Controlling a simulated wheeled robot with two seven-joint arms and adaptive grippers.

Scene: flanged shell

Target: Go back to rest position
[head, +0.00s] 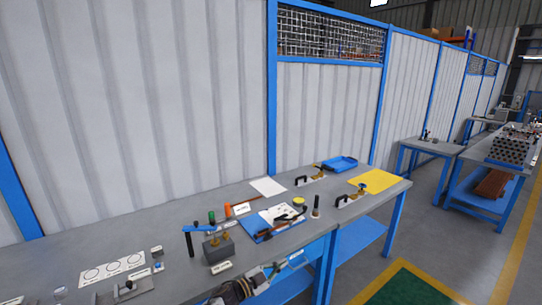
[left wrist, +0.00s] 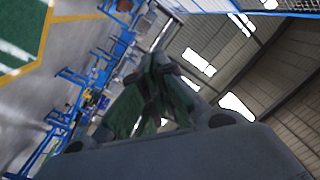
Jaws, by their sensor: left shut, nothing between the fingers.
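My left gripper (head: 276,270) is at the bottom centre of the head view, by the front edge of the workbench (head: 165,229). It is shut and empty. In the left wrist view its dark greenish fingers (left wrist: 156,88) are together, with the hall's roof and floor behind them. A grey block with a brass-coloured part on top (head: 218,249) stands on the bench, left of and behind the gripper, apart from it. My right gripper is not in view.
A blue tray (head: 340,163), a yellow sheet (head: 375,181), toggle clamps (head: 350,199) and a blue mat with small tools (head: 262,233) lie on the bench. A white sheet with circles (head: 112,268) lies at left. A corrugated wall (head: 140,100) stands behind. Open floor is at right.

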